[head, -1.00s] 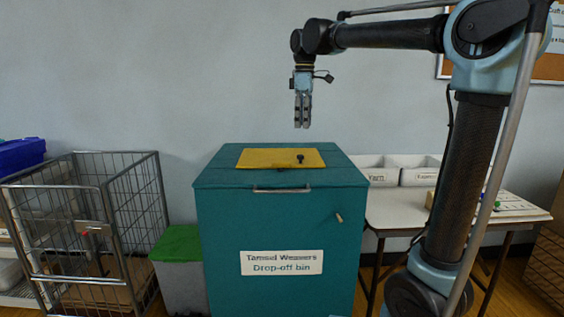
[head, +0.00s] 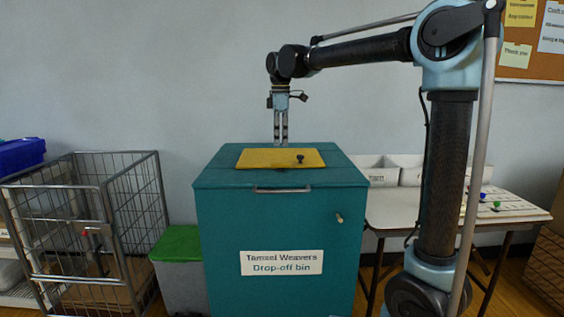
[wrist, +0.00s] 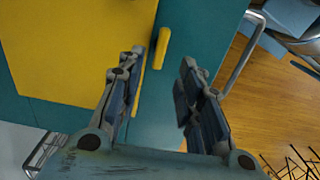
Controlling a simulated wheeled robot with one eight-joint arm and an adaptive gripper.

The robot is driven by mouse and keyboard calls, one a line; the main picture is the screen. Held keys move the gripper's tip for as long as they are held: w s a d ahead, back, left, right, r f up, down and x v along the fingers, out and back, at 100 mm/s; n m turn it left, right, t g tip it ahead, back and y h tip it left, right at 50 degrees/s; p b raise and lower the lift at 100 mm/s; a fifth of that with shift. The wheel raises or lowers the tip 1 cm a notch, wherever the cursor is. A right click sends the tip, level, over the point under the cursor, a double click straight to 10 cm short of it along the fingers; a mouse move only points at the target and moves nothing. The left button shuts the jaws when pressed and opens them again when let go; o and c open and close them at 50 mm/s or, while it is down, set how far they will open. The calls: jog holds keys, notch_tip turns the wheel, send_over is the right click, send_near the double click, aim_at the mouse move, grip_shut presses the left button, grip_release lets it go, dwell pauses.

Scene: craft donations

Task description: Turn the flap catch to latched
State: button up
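The drop-off bin (head: 280,225) is teal, with a yellow flap (head: 255,158) lying flat on its top; the flap also shows in the wrist view (wrist: 75,45). A small yellow bar, seemingly the flap catch (wrist: 162,48), sits on the teal lid beside the flap's edge, its length roughly along that edge. I cannot make it out in the head view. My gripper (head: 281,144) points down above the flap. In the wrist view its fingers (wrist: 160,75) are apart and empty, with the bar showing beyond the gap, near the left finger.
A black knob (head: 300,159) stands on the flap. A metal handle (head: 282,190) runs along the lid's front, and a peg (head: 339,218) sticks out of the bin's front. A wire cage (head: 85,230) and a green-lidded box (head: 178,245) stand left; a table (head: 395,207) stands right.

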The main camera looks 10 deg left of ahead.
aim_at(281, 165)
notch_tip(281, 165, down, 8)
jog(key=shift+f, duration=0.25)
grip_shut()
